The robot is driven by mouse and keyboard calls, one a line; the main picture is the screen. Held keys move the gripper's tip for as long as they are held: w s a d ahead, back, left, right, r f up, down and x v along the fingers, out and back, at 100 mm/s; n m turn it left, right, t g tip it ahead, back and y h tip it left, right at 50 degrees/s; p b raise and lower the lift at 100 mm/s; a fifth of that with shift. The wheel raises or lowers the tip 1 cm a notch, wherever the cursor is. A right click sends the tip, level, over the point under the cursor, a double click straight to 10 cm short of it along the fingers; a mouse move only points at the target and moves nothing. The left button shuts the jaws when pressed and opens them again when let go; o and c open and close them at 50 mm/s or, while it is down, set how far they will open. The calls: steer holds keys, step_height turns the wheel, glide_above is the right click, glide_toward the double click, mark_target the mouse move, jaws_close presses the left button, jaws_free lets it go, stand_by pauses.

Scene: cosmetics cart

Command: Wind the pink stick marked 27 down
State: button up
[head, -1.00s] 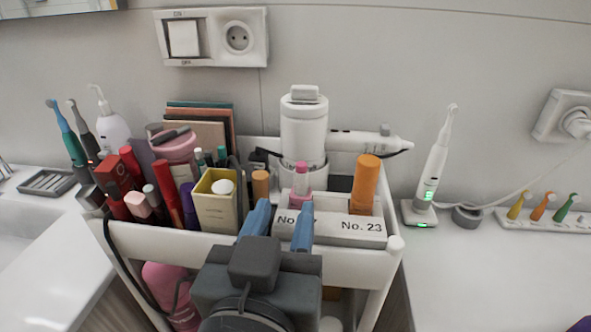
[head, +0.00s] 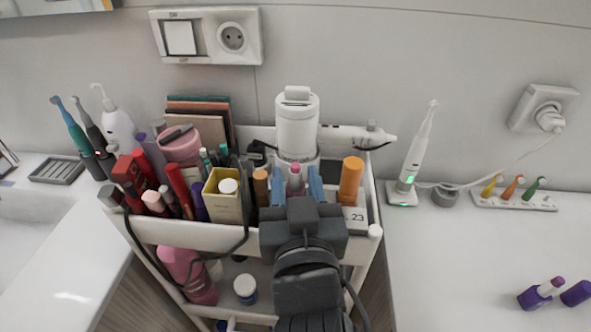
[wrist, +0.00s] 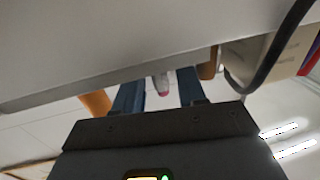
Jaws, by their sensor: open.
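The pink stick (head: 295,180) stands upright in the white holder block on the cart's top shelf, with its pink tip showing. It also shows in the wrist view (wrist: 162,84). My gripper (head: 296,187) is open, with one blue finger on each side of the stick. In the wrist view, gaps show between the stick and both fingers (wrist: 161,94). The stick's base and number label are hidden behind my gripper. The orange stick (head: 351,180) stands to the right in the same block, above a label (head: 355,217) reading "23", partly covered.
A cream box (head: 223,208) and an orange-brown tube (head: 261,187) stand close left of my gripper. A white cylindrical device (head: 297,125) stands behind. The cart's rim (head: 200,237) runs in front. The right counter (head: 450,250) is mostly clear, with an opened purple stick (head: 540,293).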

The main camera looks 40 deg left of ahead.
steer(key=shift+w+a, duration=0.45)
steer(key=shift+w, duration=0.1)
jaws_close()
